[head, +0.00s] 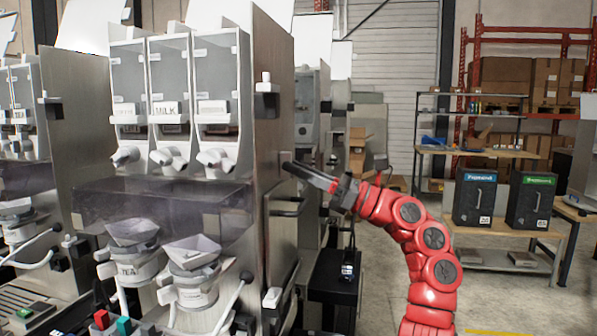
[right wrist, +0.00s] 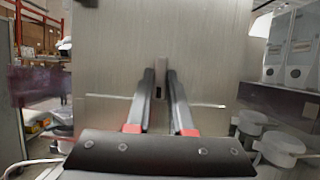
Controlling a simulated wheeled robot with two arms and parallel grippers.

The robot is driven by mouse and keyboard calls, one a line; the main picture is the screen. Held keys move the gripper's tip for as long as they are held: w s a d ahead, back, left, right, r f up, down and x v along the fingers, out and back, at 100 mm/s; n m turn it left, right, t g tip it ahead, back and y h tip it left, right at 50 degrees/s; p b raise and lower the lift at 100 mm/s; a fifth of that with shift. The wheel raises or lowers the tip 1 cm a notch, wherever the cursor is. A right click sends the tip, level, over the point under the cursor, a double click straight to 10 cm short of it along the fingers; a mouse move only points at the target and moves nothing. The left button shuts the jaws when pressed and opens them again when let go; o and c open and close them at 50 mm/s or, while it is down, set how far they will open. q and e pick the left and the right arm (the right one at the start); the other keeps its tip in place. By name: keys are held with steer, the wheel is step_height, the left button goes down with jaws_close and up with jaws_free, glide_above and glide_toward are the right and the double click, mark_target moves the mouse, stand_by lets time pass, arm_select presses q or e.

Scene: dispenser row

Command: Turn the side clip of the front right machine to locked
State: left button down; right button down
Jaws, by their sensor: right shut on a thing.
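The front right machine (head: 272,60) is a steel dispenser with several clear canisters on its front and a flat side panel facing right. My right gripper (head: 288,167) reaches this side panel from the right. In the right wrist view its two dark fingers (right wrist: 162,85) are shut on the side clip (right wrist: 161,66), a small narrow grey piece that stands upright against the panel. The fingers hide most of the clip in the head view, so its marking does not show. My left gripper is not in view.
More machines (head: 310,110) stand behind.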

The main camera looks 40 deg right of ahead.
steer(key=c, duration=0.8)
jaws_free()
steer(key=b+v, duration=0.1)
steer(key=v, duration=1.6)
steer(key=shift+d+f, duration=0.15)
steer(key=shift+s, duration=0.1)
